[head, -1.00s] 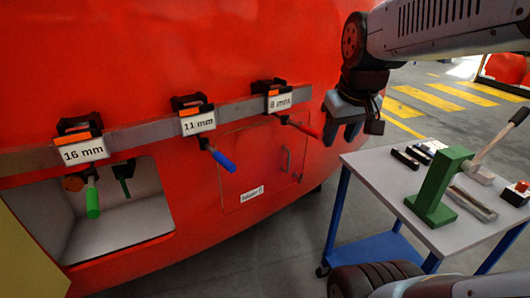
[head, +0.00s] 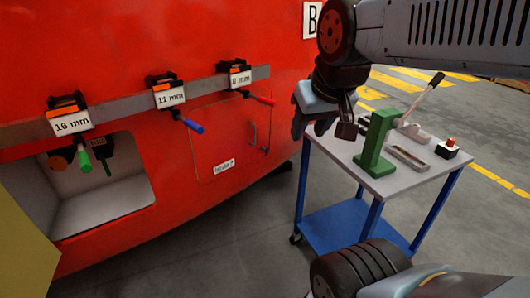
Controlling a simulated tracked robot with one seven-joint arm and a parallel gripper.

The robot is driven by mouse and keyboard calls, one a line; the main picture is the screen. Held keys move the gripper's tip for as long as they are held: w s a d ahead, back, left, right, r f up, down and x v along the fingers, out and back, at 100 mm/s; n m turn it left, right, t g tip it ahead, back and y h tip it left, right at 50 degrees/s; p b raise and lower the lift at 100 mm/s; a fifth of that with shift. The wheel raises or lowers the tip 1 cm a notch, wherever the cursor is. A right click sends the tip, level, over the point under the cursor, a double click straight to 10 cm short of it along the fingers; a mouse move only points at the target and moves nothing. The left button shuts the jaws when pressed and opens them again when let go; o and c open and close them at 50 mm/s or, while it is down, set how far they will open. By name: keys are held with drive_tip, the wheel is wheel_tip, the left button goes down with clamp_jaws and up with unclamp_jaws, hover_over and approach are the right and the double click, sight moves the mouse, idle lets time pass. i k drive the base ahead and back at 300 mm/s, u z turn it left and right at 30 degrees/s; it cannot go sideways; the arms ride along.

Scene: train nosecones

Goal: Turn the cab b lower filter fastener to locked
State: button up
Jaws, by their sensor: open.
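The red cab (head: 120,40) fills the left of the head view, with a "B" sign (head: 312,19) at its upper edge. I cannot make out a lower filter fastener for certain. An open recess (head: 105,215) at lower left holds a brown round part (head: 57,163) and a dark green part (head: 101,150), too small to identify. A closed red hatch panel (head: 225,140) with a small label lies right of it. My gripper (head: 318,125) hangs open and empty at upper centre right, in front of the cab's right end and apart from the panel.
A grey rail (head: 205,92) carries holders marked 16 mm, 11 mm and 8 mm, with green (head: 84,160), blue (head: 192,126) and red (head: 262,99) handled tools. A blue-framed trolley (head: 400,180) stands right, bearing a green stand (head: 374,145) and lever. Floor between is clear.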

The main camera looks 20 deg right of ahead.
sight(267, 152)
drive_tip(key=z, duration=0.15)
drive_tip(key=i, duration=0.15)
drive_tip(key=z, duration=2.65)
drive_tip(key=k, duration=0.85)
drive_tip(key=u, duration=1.3)
drive_tip(key=i, duration=0.75)
drive_tip(key=u, duration=0.15)
